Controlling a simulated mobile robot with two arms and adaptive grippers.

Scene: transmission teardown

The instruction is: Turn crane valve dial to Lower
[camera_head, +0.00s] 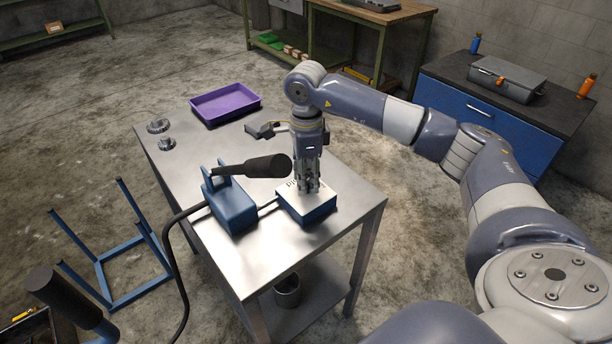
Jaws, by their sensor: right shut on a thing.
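The crane valve box (307,211) is a blue block with a white top, standing on the metal table (256,270). Printed letters show partly on its top, but I cannot read the full label. My right gripper (309,187) points straight down over the box and is shut on the dial, which is mostly hidden by the fingers. I cannot tell which way the dial points. A blue hand pump (232,210) with a black handle stands just left of the box, joined to it by a short hose. My left gripper is not in view.
A purple tray (224,103) and two small metal gears (158,126) lie at the table's far side. A black hose (175,262) runs off the left edge. A blue frame (125,250) stands on the floor at left. A blue cabinet (465,103) with a grey case stands at back right.

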